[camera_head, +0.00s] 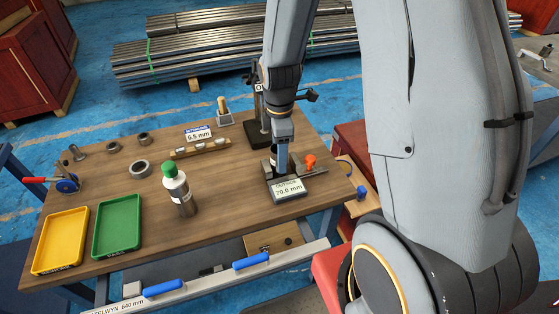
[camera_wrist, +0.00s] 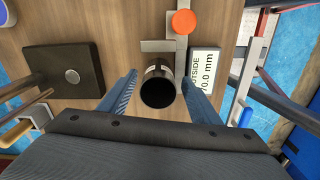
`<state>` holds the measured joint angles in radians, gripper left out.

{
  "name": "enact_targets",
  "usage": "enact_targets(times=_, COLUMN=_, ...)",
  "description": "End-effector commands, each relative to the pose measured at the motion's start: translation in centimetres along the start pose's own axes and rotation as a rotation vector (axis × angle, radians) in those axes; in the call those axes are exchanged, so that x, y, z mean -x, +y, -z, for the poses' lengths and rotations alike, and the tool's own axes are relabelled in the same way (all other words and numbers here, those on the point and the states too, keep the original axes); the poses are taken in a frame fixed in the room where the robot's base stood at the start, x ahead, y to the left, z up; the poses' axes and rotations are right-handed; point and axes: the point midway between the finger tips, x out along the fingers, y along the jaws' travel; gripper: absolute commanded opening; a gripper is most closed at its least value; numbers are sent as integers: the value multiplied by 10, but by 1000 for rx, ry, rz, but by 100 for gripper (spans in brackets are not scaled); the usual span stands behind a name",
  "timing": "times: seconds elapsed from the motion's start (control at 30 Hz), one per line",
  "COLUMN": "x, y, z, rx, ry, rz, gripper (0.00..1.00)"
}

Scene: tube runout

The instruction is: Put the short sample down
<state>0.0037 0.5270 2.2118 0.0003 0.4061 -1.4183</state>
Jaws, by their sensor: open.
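The short sample is a dark, open-ended tube (camera_wrist: 158,90) seen nearly end-on in the wrist view. It stands at the grey outside gauge (camera_wrist: 181,55), close beside its bar and jaw; I cannot tell whether they touch it. In the wrist view, my gripper (camera_wrist: 160,80) has its two blue fingers on either side of the tube, spread open with gaps. In the head view, my gripper (camera_head: 281,160) is low over the gauge and hides most of the tube. The gauge display (camera_head: 287,189) reads 70.0 mm; an orange knob (camera_head: 310,161) is beside it.
A yellow tray (camera_head: 61,240) and a green tray (camera_head: 117,224) lie at the left of the wooden table. A green-capped bottle (camera_head: 178,188) stands mid-table. A stand with a dark base (camera_wrist: 62,73) is close left of my fingers. Several rings lie toward the back.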

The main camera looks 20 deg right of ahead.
Motion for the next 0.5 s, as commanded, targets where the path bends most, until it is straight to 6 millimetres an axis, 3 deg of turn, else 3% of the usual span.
enact_targets(times=0.5, x=81, y=2, z=0, rx=0, ry=1, rz=-6, gripper=57)
